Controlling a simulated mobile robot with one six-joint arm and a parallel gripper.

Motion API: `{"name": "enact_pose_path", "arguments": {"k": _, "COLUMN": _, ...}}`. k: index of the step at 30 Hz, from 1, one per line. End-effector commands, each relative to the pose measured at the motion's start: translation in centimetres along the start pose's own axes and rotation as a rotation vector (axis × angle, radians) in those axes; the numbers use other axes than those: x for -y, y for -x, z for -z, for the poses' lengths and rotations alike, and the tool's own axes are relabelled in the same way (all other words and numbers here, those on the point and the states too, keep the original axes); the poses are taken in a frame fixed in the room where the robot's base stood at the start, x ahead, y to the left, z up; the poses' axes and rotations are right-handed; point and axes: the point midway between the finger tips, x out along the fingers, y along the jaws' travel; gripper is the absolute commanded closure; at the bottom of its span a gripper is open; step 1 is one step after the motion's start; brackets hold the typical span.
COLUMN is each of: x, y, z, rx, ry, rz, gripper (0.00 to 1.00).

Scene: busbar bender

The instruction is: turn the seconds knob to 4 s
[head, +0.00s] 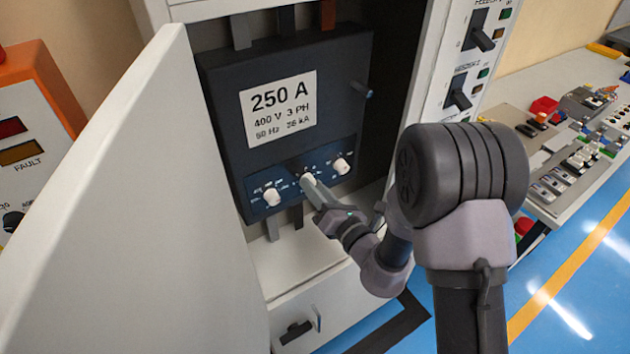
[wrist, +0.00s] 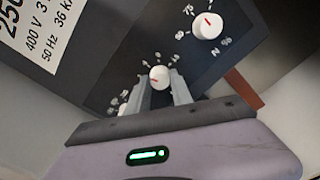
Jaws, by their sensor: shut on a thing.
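A dark breaker (head: 225,88) with a "250 A" label stands in the open cabinet. Its blue lower strip carries three white knobs: a left knob (head: 271,197), a middle knob (head: 306,179) and a right knob (head: 341,166). My gripper (head: 311,185) is at the middle knob, its fingers shut on the knob's sides. The right knob (wrist: 207,25) shows a red pointer. The dial lettering is too small to tell which knob is seconds.
The white cabinet door (head: 130,230) stands open on the left. A panel with black switches (head: 458,92) is to the right of the opening. A bench (head: 575,150) with parts lies farther right.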

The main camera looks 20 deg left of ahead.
Motion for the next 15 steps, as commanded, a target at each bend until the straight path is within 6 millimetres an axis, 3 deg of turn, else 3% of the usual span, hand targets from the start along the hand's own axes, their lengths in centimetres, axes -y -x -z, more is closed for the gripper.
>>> {"name": "enact_pose_path", "arguments": {"k": 15, "x": -0.07, "y": 0.01, "z": -0.02, "rx": -0.002, "ry": -0.297, "rz": 0.001, "gripper": 1.0}}
